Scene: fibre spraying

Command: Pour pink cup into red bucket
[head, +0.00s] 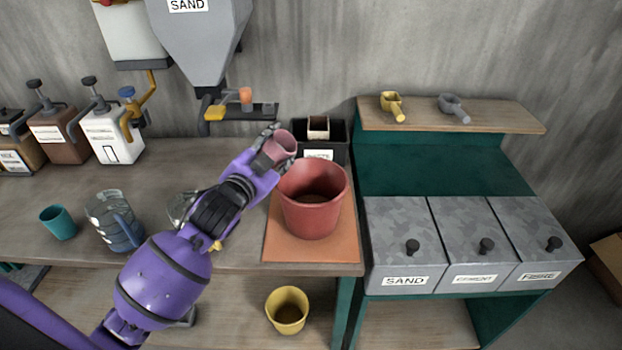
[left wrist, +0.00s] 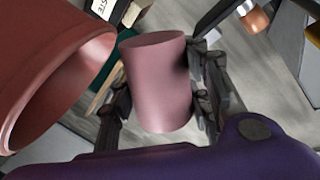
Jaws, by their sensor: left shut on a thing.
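The pink cup (head: 281,146) is held by my left gripper (head: 268,148), just above and behind the left rim of the red bucket. The cup is tilted in the head view, with its mouth toward the upper right. In the left wrist view the pink cup (left wrist: 158,85) sits between the fingers of my left gripper (left wrist: 160,95). What is inside the cup cannot be seen. The red bucket (head: 312,215) stands on an orange-brown mat (head: 290,248) and has brown contents low inside. The red bucket (left wrist: 45,75) also shows at the left in the wrist view. My right gripper is not in view.
A dark bin (head: 335,152) with a label stands behind the bucket. A grey sand hopper (head: 200,45) hangs above. A glass jug (head: 115,225) and a teal cup (head: 58,222) stand at the left. Labelled grey bins (head: 405,225) stand at the right.

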